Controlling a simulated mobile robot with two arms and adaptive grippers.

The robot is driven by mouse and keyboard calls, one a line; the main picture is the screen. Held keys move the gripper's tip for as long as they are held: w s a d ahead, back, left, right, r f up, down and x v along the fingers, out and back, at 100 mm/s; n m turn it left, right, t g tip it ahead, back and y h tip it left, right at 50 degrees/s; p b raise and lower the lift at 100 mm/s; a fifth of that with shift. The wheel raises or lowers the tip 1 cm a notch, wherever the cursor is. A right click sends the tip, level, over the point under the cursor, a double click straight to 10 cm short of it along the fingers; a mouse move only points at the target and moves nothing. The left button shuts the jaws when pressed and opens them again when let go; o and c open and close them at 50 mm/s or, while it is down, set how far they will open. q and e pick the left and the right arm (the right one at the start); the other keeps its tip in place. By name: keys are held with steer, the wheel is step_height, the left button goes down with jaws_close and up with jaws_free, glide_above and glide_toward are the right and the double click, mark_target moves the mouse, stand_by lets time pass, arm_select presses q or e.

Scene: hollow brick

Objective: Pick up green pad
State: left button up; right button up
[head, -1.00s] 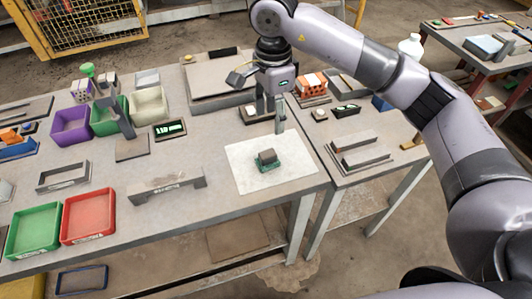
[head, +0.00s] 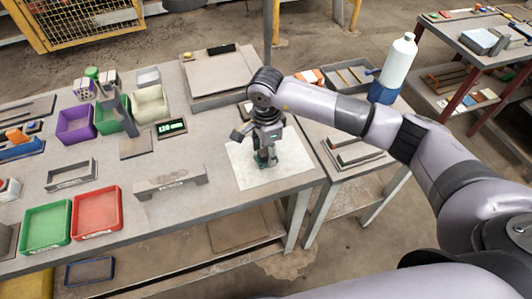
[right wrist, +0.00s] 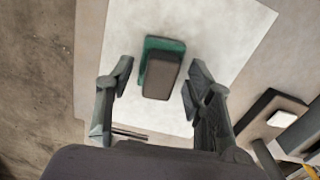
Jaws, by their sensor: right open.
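The green pad (right wrist: 164,44) lies on a white sheet (right wrist: 231,28) on the table, with a dark grey-brown block (right wrist: 160,77) on top of it. In the head view the pad (head: 270,166) shows only in part under my right gripper (head: 264,155). In the right wrist view my right gripper (right wrist: 157,90) is open, its fingers apart on the left and right of the block and pad. No contact shows; how high the fingertips are above the sheet I cannot tell. My left gripper is not in view.
A grey bridge-shaped piece (head: 171,182) stands left of the sheet. Red (head: 96,231) and green (head: 46,247) trays sit at the front left. Purple and cream bins stand behind, near a display reading about 120 mm (head: 172,128). A white bottle (head: 398,62) stands at the right.

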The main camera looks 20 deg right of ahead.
mark_target(266, 151)
steer(key=shift+f, duration=0.1)
steer(key=shift+c, duration=0.3)
jaws_close()
stand_by(0.4)
step_height(266, 151, up, 20)
steer(key=b, duration=0.4)
